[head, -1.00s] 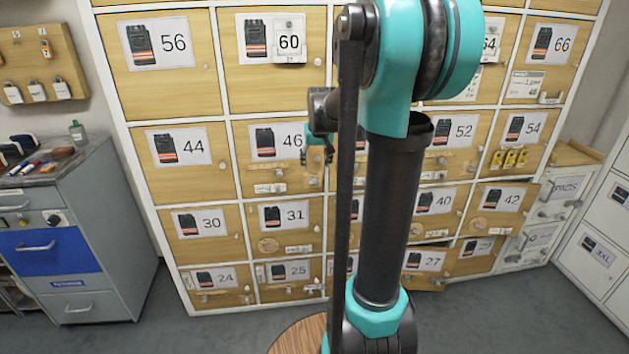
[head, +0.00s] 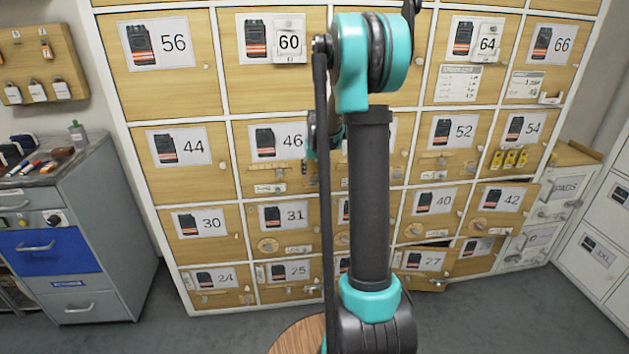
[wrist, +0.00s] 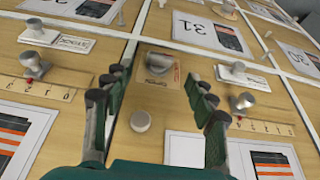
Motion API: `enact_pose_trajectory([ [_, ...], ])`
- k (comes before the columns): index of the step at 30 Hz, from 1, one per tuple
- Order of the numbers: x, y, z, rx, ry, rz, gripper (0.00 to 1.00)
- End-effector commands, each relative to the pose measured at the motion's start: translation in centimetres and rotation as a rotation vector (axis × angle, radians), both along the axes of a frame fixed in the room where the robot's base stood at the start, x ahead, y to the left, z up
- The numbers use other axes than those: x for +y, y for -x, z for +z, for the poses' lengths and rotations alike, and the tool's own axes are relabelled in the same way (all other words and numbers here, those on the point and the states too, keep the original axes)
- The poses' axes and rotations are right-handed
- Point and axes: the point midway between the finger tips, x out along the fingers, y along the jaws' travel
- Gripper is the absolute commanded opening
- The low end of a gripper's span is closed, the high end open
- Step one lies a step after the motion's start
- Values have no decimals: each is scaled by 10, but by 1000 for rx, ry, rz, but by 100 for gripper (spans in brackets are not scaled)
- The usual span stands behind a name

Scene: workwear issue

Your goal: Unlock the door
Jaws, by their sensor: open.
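My gripper (wrist: 155,78) is open and empty in the wrist view, its two dark fingers pointing at the locker doors. Between the fingers are a round pale knob (wrist: 140,121) and, farther on, a metal lock cylinder (wrist: 157,68) on a small brown plate. Neither is visibly gripped. Sliding bars with metal knobs lie on both sides, left (wrist: 33,68) and right (wrist: 243,103). In the head view, my arm hides most of the gripper, close to the door numbered 46 (head: 278,172). Which door the task means cannot be told.
Numbered wooden locker doors fill the wall, such as 44 (head: 185,185) and 31 (head: 283,238). Door 27 (head: 425,280) has a dark gap at its top. A grey cabinet (head: 110,250) stands left, white drawers (head: 600,220) right. Grey floor is clear at front left.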

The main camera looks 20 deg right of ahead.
Motion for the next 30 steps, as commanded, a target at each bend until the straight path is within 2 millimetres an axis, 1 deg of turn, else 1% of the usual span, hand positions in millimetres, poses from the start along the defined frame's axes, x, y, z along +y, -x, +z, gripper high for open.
enact_pose_trajectory([
  [1, 0, -4, -9, 0, 0, 0, 57],
  [3, -1, -8, -19, 0, 0, 0, 57],
  [6, -2, -13, -32, 0, 0, 0, 57],
  [10, -2, -18, -43, 0, 0, 0, 57],
  [15, -2, -20, -49, 0, 0, 0, 57],
  [23, -2, -20, -50, 0, 0, 0, 57],
  [30, -2, -20, -50, 0, 0, 0, 27],
])
